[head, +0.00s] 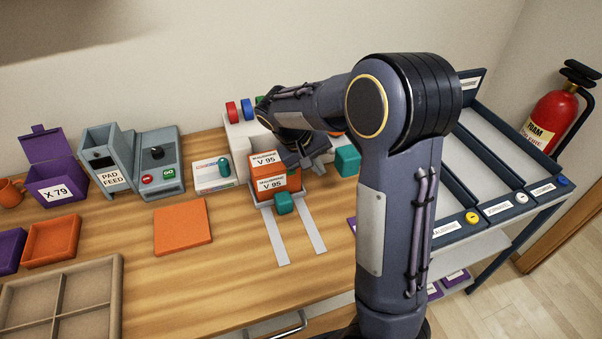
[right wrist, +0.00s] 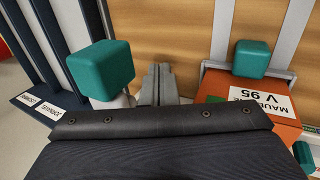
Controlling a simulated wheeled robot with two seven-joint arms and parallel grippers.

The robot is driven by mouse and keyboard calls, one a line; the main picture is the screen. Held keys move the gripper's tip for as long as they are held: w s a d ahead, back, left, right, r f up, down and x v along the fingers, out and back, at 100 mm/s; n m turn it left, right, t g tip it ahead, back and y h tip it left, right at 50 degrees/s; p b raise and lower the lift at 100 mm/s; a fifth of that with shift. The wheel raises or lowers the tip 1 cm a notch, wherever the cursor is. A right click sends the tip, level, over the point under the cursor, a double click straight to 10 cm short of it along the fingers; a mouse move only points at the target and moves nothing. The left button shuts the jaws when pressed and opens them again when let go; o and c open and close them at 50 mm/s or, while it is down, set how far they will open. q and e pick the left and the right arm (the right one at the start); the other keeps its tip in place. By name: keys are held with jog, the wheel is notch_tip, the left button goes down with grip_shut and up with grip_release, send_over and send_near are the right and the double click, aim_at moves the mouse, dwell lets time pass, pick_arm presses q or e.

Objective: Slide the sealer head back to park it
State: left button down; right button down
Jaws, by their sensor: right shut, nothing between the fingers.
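No part is marked as the sealer head, so I cannot tell for sure which it is. An orange box (head: 287,184) labelled V 95 sits in a grey tray at the back end of two pale rails (head: 275,237). The tray has a teal knob (head: 284,204) at its front, also in the right wrist view (right wrist: 251,58). A larger teal block (head: 347,160) stands right of the box; it is close in the right wrist view (right wrist: 100,68). My right gripper (right wrist: 157,80) is shut and empty between the teal block and the tray knob. My left gripper is out of view.
A white machine (head: 238,140) with coloured rolls stands behind the box, partly hidden by my right arm. A pad feed unit (head: 108,178), an orange pad (head: 182,227) and a divided tray (head: 62,290) lie left. A dark rack (head: 480,215) stands right.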

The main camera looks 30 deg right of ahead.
notch_tip(320, 180, up, 9)
jog(key=p, duration=0.7)
dwell(0.3)
jog(key=s+a+r+t+y, duration=0.2)
jog(key=s+a+t+y, duration=0.1)
jog(key=s+a, duration=0.4)
jog(key=s+a+r+n+t+y, duration=0.1)
jog(key=s+a+t+y, duration=0.2)
jog(key=s, duration=1)
jog(key=a+y, duration=0.2)
jog(key=a, duration=0.2)
jog(key=shift+s+a+r+t+y, duration=0.35)
jog(key=shift+t+y, duration=0.05)
